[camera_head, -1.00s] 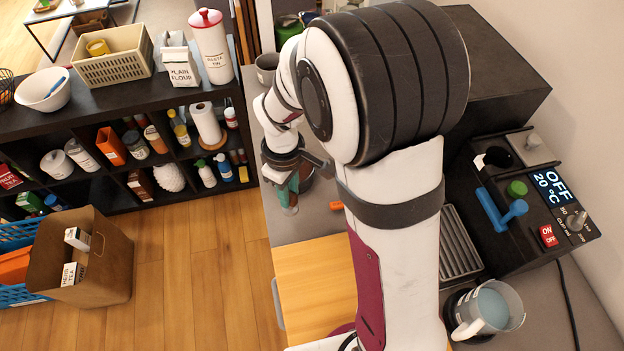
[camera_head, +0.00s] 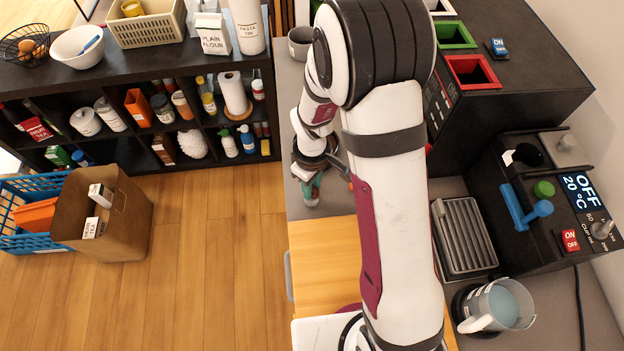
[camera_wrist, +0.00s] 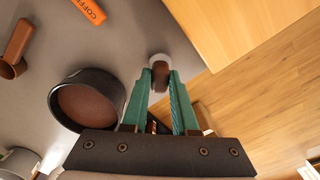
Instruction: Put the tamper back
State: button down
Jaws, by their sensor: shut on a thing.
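My gripper (camera_head: 309,188) hangs over the left part of the grey counter, near its edge, in the head view. In the wrist view its teal fingers (camera_wrist: 160,95) are closed on a small brown-handled piece with a pale round end, which looks like the tamper (camera_wrist: 160,72). The fingers cover part of it, and I cannot tell whether it touches the counter. A dark round container with brown contents (camera_wrist: 88,103) is beside the fingers on the left.
A brown scoop-like tool (camera_wrist: 15,45) and an orange coffee label (camera_wrist: 90,10) lie on the counter. A wooden board (camera_head: 322,262) is at its front. The black coffee machine (camera_head: 500,220), a drip tray (camera_head: 464,236) and a jug (camera_head: 497,305) are to the right of my arm.

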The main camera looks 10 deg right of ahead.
jog(key=shift+f, duration=0.45)
dwell(0.4)
jog(key=c, duration=1)
grip_release()
jog(key=o, duration=0.6)
jog(key=shift+c, duration=0.2)
notch_tip(320, 180, up, 8)
jog(key=shift+f, duration=0.15)
